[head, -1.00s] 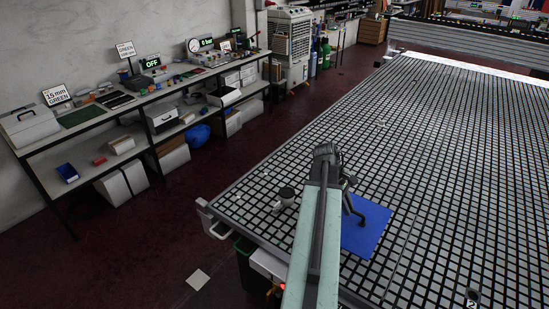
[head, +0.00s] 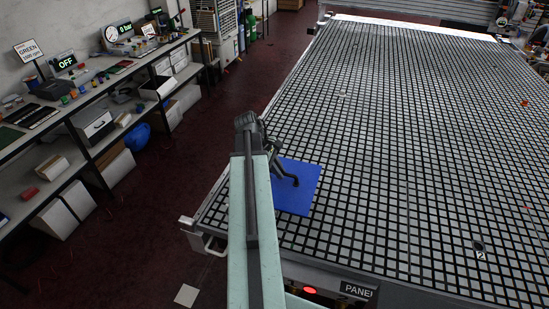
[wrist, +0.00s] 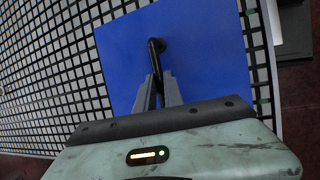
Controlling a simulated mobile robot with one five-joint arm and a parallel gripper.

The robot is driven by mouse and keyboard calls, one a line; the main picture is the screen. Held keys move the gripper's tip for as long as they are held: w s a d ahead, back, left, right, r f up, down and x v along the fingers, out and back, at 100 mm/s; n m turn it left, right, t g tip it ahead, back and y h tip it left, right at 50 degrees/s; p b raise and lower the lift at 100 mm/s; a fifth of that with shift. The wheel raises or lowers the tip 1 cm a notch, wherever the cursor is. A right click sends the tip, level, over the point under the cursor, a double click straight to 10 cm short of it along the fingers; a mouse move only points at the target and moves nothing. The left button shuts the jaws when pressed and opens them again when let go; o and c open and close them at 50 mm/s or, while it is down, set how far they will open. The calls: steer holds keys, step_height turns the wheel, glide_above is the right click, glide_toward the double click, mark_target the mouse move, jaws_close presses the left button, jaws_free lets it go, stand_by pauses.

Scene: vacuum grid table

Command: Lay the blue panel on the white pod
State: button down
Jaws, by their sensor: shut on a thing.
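The blue panel (head: 304,192) is a flat square with a dark bent handle on its upper face. My gripper (head: 275,165) is shut on the handle, over the near left part of the grid table (head: 400,170). I cannot make out the white pod for certain; my arm and the panel cover part of the table.
A small dark round item (head: 479,245) beside a label "2" sits at the near right of the table. A small pale item (head: 343,95) lies farther back. The grid between is mostly clear. Shelving (head: 100,100) lines the left wall, across a dark red floor.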

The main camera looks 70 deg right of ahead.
mark_target(281, 181)
step_height(281, 181, up, 6)
steer(key=p, duration=0.6)
step_height(281, 181, down, 8)
steer(key=b, duration=0.8)
steer(key=shift+a+f+b, duration=0.1)
steer(key=shift+f+b, duration=0.55)
steer(key=c, duration=1.4)
jaws_free()
steer(key=shift+o, duration=0.2)
steer(key=p+v, duration=0.7)
steer(key=v, duration=0.1)
steer(key=shift+r, duration=0.1)
